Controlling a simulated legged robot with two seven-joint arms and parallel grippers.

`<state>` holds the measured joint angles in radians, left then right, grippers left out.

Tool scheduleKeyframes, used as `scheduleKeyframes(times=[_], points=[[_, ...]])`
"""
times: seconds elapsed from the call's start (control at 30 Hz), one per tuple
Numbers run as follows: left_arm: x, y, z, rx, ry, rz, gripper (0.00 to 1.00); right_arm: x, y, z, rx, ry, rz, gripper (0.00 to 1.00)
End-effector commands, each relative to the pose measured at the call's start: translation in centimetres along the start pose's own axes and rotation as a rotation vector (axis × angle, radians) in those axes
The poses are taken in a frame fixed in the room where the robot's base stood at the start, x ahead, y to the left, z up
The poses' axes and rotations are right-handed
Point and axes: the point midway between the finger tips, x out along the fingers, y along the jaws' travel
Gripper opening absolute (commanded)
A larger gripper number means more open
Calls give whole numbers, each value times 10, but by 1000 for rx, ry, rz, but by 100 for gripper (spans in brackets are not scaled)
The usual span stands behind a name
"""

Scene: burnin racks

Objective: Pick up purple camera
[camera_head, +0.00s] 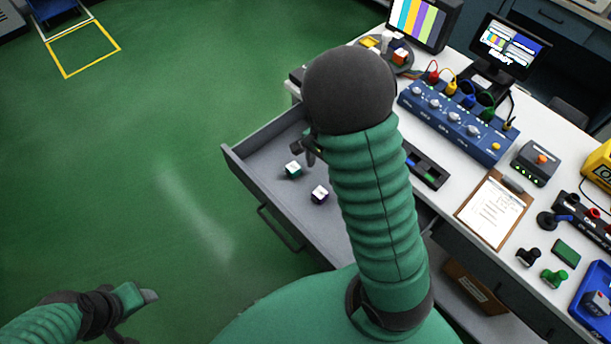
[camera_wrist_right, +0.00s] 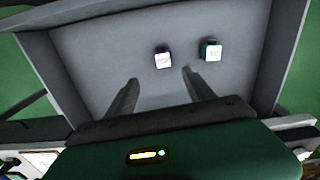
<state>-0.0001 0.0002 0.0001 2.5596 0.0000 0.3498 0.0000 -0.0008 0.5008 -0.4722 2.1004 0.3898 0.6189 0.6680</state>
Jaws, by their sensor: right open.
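The purple camera (camera_head: 320,195) is a small dark purple block with a pale top, lying in the open grey drawer. It also shows in the right wrist view (camera_wrist_right: 163,58), beyond and between my fingertips. A similar teal-green block (camera_head: 293,170) lies near it; in the right wrist view it sits to the right (camera_wrist_right: 211,50). My right gripper (camera_head: 308,150) is over the drawer, largely hidden by my forearm in the head view. In the right wrist view its two fingers (camera_wrist_right: 160,88) are apart and empty. My left gripper (camera_head: 138,312) is low over the floor, away from the drawer.
The drawer (camera_head: 243,169) has raised walls around both blocks. The white bench above it carries a round tray (camera_head: 408,67) with several blocks, a blue control box (camera_head: 460,120), a clipboard (camera_head: 493,210) and monitors (camera_head: 509,48).

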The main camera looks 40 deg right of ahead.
Motion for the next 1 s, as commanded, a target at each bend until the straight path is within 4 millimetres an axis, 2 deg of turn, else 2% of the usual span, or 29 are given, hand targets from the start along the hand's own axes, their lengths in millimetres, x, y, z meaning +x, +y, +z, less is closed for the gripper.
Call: scheduleKeyframes(times=[0.13,0.4,0.5,0.67,0.9,1.0], points=[[6,0,2,0,-1,0,58,20,0,-1,11,-1,6,62],[21,0,6,0,-1,0,58,92,-2,-2,9,-3,9,62],[24,0,6,0,-1,0,58,110,-3,-2,7,-2,8,62],[26,0,6,0,0,0,58,125,-4,-2,7,-1,5,62],[32,0,8,0,0,0,58,166,-10,-1,7,-3,7,62],[32,0,8,0,0,0,58,171,-10,-1,6,-1,5,62]])
